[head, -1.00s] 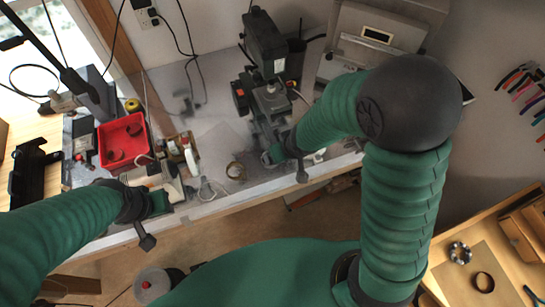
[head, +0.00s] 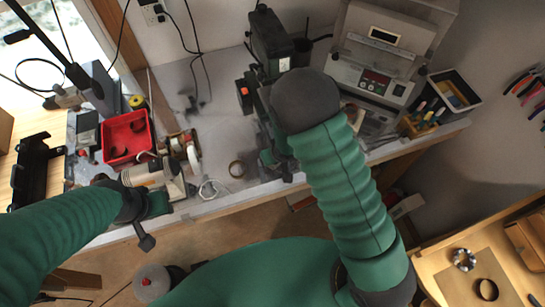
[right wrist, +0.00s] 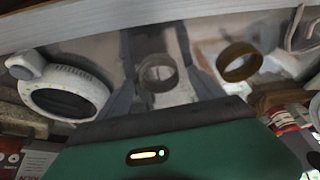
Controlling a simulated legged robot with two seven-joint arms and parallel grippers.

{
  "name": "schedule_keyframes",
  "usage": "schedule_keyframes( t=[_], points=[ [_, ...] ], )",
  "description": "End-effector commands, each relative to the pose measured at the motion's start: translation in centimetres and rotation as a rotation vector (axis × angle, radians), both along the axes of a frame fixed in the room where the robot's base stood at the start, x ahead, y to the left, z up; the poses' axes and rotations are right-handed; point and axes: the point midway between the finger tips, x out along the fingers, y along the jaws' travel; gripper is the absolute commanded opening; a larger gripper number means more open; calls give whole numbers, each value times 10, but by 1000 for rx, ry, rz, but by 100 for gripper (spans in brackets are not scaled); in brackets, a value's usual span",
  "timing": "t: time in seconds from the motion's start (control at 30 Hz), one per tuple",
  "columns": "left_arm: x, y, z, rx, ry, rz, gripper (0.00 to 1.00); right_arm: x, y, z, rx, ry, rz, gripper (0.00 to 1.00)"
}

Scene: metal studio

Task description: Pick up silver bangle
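In the right wrist view a silver bangle (right wrist: 157,73) stands on the pale bench top, its round opening facing the camera. My right gripper (right wrist: 156,50) has its two dark fingers apart, one on each side of the bangle. Narrow gaps seem to show between fingers and bangle; contact is hard to tell. In the head view my right arm covers most of this gripper, and I cannot make out the silver bangle there. My left gripper (head: 158,203) is low over the bench's front edge at the left; its fingers are too small to read.
A brass-coloured ring (right wrist: 240,62) is beside the silver bangle; it also shows in the head view (head: 237,169). A white ring-shaped tool (right wrist: 65,90) is on the other side. A red tray (head: 126,136) and a dark machine (head: 271,42) stand on the bench.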

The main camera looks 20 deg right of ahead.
Motion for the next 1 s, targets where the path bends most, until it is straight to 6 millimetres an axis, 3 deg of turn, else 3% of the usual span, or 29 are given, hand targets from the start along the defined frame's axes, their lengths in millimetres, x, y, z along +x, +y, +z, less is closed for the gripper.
schedule_keyframes(
  t=[0.07, 0.43, 0.77, 1.0],
  points=[
    [0, 0, 0, 0, 0, 0, 36, 0, 0, 0, 0, 0, 0, 65],
    [0, 0, 0, 0, 0, 0, 36, 0, 0, 0, 0, 0, 0, 16],
    [0, 0, 3, 0, 0, 0, 36, 0, 1, 4, 0, 0, 0, 14],
    [0, 0, 21, 0, 0, 0, 36, 3, 4, 23, 1, -1, 0, 14]
  ],
)
